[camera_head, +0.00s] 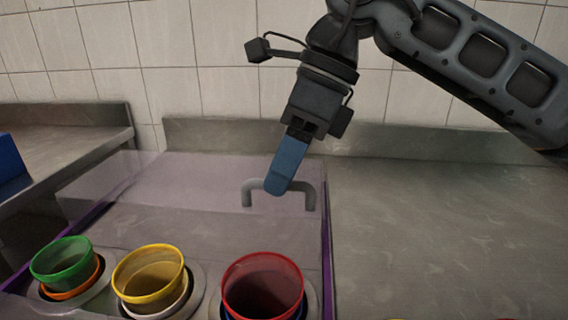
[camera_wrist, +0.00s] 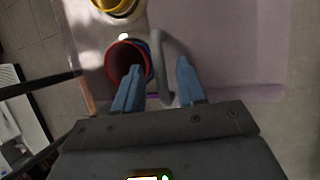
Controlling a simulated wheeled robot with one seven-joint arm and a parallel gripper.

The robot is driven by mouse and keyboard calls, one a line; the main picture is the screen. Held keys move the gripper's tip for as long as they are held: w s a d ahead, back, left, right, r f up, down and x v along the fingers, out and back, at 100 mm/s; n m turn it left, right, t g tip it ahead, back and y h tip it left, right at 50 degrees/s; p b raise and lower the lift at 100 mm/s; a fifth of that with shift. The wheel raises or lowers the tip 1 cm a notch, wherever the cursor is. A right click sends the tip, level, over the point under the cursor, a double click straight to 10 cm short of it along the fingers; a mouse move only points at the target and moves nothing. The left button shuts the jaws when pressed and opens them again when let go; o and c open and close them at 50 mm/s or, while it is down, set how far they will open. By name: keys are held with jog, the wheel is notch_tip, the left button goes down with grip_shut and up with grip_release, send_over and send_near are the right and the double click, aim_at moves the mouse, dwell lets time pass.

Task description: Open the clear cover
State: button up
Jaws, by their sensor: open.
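The clear cover (camera_head: 185,180) is a see-through, faintly purple sheet over a purple-edged station. It fills the right of the wrist view (camera_wrist: 235,45). A grey U-shaped handle (camera_head: 306,188) stands on it; the handle also shows in the wrist view (camera_wrist: 160,48). My gripper (camera_head: 277,185) points down at the handle, its blue fingers hiding part of the bar. In the wrist view my gripper (camera_wrist: 160,65) is open, with one finger on each side of the handle. Contact cannot be told.
Green (camera_head: 63,262), yellow (camera_head: 149,275) and red (camera_head: 262,287) cups stand in round holders at the front. A steel counter (camera_head: 430,240) with free room lies to the right. A tiled wall (camera_head: 190,70) is behind. A blue object (camera_head: 12,160) sits at the far left.

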jog(key=v, duration=0.7)
jog(key=shift+r, duration=0.4)
jog(key=shift+d, duration=0.15)
